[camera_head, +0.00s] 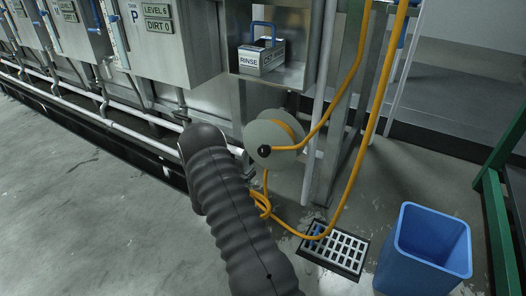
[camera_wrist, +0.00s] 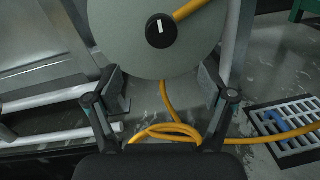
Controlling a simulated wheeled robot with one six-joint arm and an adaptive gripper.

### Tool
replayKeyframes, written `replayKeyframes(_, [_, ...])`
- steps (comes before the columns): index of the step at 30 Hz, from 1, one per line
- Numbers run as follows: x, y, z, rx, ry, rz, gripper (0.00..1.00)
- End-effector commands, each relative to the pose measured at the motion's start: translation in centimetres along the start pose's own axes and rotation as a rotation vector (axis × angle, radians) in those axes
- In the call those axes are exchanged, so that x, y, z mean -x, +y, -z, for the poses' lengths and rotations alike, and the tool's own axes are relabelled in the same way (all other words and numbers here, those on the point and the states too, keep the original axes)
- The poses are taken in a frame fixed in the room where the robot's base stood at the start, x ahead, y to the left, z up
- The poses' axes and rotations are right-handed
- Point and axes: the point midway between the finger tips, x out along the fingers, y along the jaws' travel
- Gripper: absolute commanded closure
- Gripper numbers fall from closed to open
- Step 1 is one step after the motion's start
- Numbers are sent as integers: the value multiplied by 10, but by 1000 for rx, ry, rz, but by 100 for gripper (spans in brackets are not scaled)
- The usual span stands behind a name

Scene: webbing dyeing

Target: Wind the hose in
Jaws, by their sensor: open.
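The hose reel (camera_head: 272,135) is a round grey-green disc with a black hub, mounted low beside a metal post. The yellow hose (camera_head: 345,195) runs from the reel up and over, and another length hangs down to the floor by the drain grate. Loose loops of hose lie below the reel and also show in the wrist view (camera_wrist: 165,133). In the wrist view the reel (camera_wrist: 125,45) fills the top, its black hub with a white mark. My gripper (camera_wrist: 161,82) is open and empty, its fingers either side of the disc's lower edge; contact is unclear. My arm hides it in the head view.
A floor drain grate (camera_head: 336,250) lies right of the reel, with a blue bin (camera_head: 428,250) beyond it. Pipes (camera_head: 120,125) run low along the machines at left. A rinse box (camera_head: 262,58) stands on a shelf above. Green framing (camera_head: 497,215) is at far right. The left floor is clear.

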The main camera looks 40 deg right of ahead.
Motion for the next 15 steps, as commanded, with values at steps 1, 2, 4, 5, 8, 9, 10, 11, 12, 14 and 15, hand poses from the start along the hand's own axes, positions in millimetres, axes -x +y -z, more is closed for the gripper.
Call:
replayKeyframes(1, [-5,-1,0,0,-1,2,18])
replayKeyframes(2, [-8,-1,0,0,-1,2,18])
replayKeyframes(4, [-18,-1,0,-1,-2,2,18])
replayKeyframes(5, [-23,-1,0,0,-1,3,18])
replayKeyframes(8, [-41,-2,0,-2,-1,4,18])
replayKeyframes(9, [-49,-2,0,-2,-2,4,18])
replayKeyframes(10, [-54,-2,-1,-2,-1,4,18])
replayKeyframes(11, [-60,-2,0,-1,-1,4,18])
replayKeyframes(12, [-68,-1,-1,-2,-1,4,18])
replayKeyframes(14, [-78,-2,0,-2,-1,4,18])
replayKeyframes(15, [-86,-2,0,-2,-1,4,18])
